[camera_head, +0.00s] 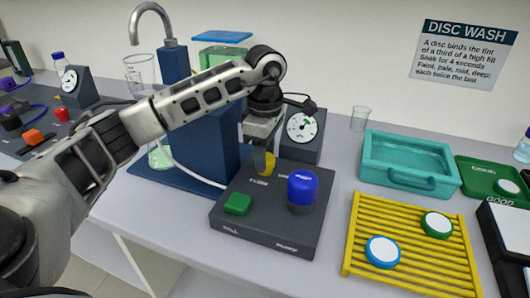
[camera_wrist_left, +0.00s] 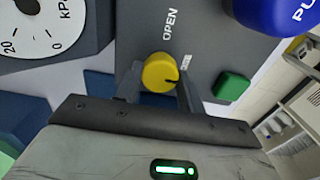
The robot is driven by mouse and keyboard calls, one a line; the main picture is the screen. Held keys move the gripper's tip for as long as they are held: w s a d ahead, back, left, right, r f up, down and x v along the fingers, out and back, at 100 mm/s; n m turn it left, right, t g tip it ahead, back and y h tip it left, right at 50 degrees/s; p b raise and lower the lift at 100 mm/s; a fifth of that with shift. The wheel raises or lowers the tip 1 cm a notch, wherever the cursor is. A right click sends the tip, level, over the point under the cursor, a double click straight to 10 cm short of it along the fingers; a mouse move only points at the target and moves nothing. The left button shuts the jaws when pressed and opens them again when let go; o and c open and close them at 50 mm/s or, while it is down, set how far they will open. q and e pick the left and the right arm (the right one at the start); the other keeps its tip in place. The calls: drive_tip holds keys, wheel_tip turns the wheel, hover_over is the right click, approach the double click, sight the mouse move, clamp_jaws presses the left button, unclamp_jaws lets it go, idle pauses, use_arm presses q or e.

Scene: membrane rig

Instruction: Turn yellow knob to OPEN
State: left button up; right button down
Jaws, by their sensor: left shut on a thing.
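The yellow knob (camera_head: 268,158) sits at the back of a dark control box (camera_head: 262,232), between two white labels. It also shows in the left wrist view (camera_wrist_left: 158,70), with a dark mark on its lower right side. There, the word OPEN (camera_wrist_left: 170,23) is above it and a smaller, partly hidden label (camera_wrist_left: 186,62) is to its right. My left gripper (camera_head: 262,160) points down at the knob and is shut on it; its fingers (camera_wrist_left: 160,90) stand on either side of the knob. My right gripper is out of view.
The box also bears a green button (camera_head: 237,204) and a tall blue knob (camera_head: 302,187). A pressure dial (camera_head: 301,127) stands behind. A yellow rack (camera_head: 378,217) with two discs and a teal tray (camera_head: 410,160) are to the right. A blue stand (camera_head: 205,135) is close on the left.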

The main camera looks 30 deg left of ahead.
use_arm(q)
drive_tip(key=shift+n, duration=0.4)
drive_tip(key=n, duration=0.2)
drive_tip(key=shift+n, duration=0.4)
drive_tip(key=n, duration=1)
drive_tip(key=shift+n+p, duration=0.4)
drive_tip(key=shift+n, duration=1.7)
drive_tip(key=o, duration=1)
